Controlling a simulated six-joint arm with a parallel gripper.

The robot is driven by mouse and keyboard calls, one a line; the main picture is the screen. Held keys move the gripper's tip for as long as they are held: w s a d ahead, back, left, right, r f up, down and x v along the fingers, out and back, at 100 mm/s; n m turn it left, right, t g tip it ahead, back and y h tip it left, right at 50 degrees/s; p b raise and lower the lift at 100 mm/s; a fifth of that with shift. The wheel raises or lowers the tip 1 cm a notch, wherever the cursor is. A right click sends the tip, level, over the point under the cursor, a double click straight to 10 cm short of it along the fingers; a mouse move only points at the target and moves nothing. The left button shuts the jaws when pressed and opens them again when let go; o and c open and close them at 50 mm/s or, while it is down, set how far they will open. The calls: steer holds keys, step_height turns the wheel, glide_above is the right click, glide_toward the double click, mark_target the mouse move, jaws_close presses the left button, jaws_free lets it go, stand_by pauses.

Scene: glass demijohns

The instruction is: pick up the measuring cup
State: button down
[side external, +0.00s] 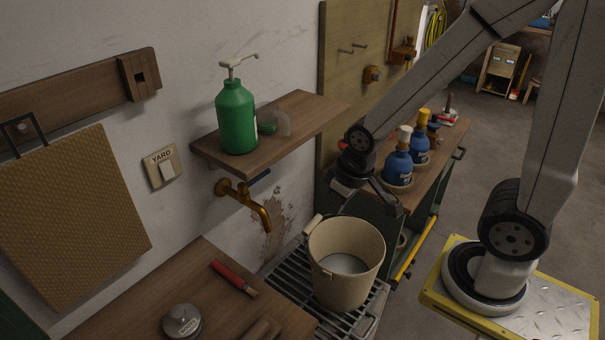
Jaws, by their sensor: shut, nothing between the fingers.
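No object is plainly a measuring cup. A clear, see-through vessel (283,119) lies on the wall shelf beside the green pump bottle (237,117); it may be the cup, but its shape is hard to make out. A small green piece shows at or behind it. My gripper (384,203) is dark, shut and empty. It hangs to the right of the shelf and lower than it, above the back right rim of the beige bucket (343,285). The fingertips are small and dark here.
The wooden shelf (305,119) sticks out above a brass tap (245,203). The bucket stands on a metal grate (289,283). Blue bottles (398,168) stand on the bench at right. A red-handled tool (233,277) and a metal weight (182,321) lie on the front worktop.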

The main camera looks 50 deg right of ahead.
steer(key=c, duration=1.3)
jaws_free()
steer(key=o, duration=1.1)
steer(key=shift+c, duration=0.2)
